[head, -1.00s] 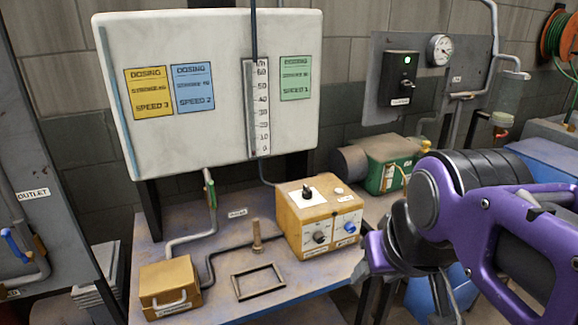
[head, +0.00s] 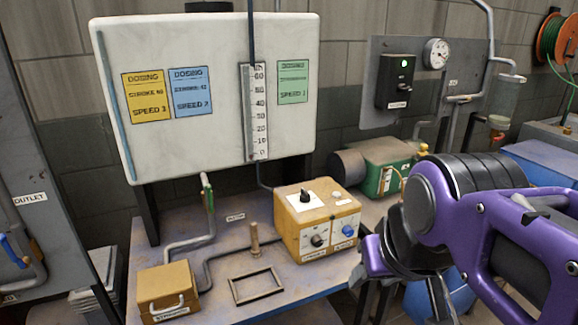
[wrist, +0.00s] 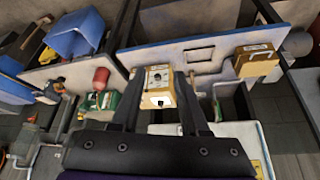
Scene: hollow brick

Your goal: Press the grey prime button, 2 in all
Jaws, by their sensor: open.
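The yellow pump box (head: 289,232) stands on the bench below the white tank. Its top has a black knob on a white plate (head: 306,201) and, at the right, a small pale round button (head: 337,194) beside a white label; its grey colour and wording are too small to confirm. Its front has a black knob (head: 318,240) and a blue knob (head: 347,230). My gripper (head: 366,272) is at the box's right in the head view, apart from it. In the wrist view the box shows between the open, empty fingers of my gripper (wrist: 160,80).
A yellow lidded case (head: 168,289), an empty rectangular frame (head: 257,285) and an upright peg (head: 254,240) are on the bench. A green motor (head: 385,165) sits behind my arm. The white tank (head: 215,140) rises at the back.

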